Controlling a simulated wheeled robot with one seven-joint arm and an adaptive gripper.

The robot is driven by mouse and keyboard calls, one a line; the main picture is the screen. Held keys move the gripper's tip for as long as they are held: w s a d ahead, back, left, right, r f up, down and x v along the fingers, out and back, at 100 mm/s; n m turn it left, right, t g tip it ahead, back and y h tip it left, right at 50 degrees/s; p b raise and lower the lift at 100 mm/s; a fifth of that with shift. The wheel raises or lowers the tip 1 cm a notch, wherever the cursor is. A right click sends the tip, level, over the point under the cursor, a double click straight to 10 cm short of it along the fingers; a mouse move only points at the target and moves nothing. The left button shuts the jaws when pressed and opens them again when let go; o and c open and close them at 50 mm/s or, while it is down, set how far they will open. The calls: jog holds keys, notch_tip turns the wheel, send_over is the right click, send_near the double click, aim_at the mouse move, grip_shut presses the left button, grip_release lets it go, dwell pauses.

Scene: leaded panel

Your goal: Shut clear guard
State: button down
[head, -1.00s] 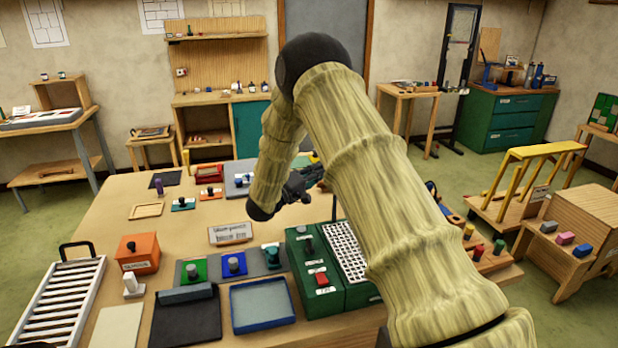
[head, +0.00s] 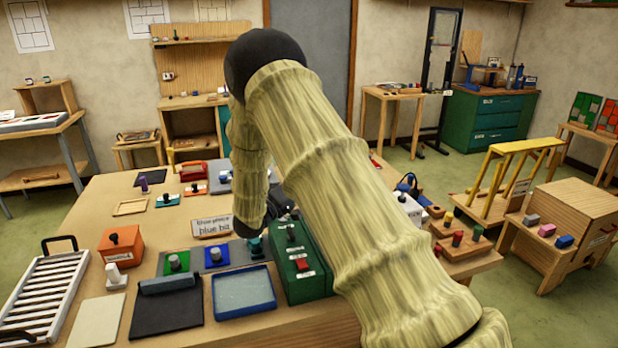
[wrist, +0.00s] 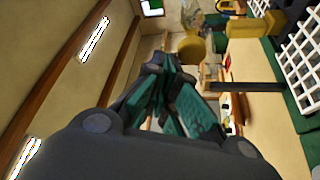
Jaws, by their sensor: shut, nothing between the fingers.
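A green box-shaped unit (head: 300,287) with a black knob and a red switch (head: 302,264) stands at the table's front edge, partly behind my arm. A white grid (wrist: 301,66) on a green body shows at the right edge of the wrist view; my arm hides it in the head view. I cannot make out a clear guard in either view. My gripper (wrist: 162,70) is shut and empty, with teal fingers together. In the head view it is mostly hidden behind my arm, near the unit's far side. I cannot tell whether it touches anything.
A blue-rimmed tray (head: 243,308), a black mat (head: 165,315) and a white slatted rack (head: 45,292) lie left of the unit. A sign (head: 212,227) stands behind. Coloured pegs on a wooden block (head: 468,245) are to the right. A dark bar (wrist: 245,87) crosses the wrist view.

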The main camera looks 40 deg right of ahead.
jog(key=shift+s+a+f+b, duration=0.15)
jog(key=shift+s+f+b, duration=0.2)
jog(key=shift+f, duration=0.35)
jog(key=shift+s+a+f+b, duration=0.1)
jog(key=shift+s+f+b, duration=0.1)
jog(key=shift+s+f, duration=0.35)
jog(key=shift+s+a+f+b, duration=0.2)
jog(key=shift+f+b, duration=0.1)
jog(key=shift+f, duration=0.6)
jog(key=w+a+b, duration=0.1)
jog(key=w+a, duration=0.2)
jog(key=a, duration=0.5)
jog(key=shift+a+f+b, duration=0.3)
jog(key=shift+a+b, duration=0.05)
jog(key=shift+a, duration=0.05)
jog(key=shift+w, duration=0.1)
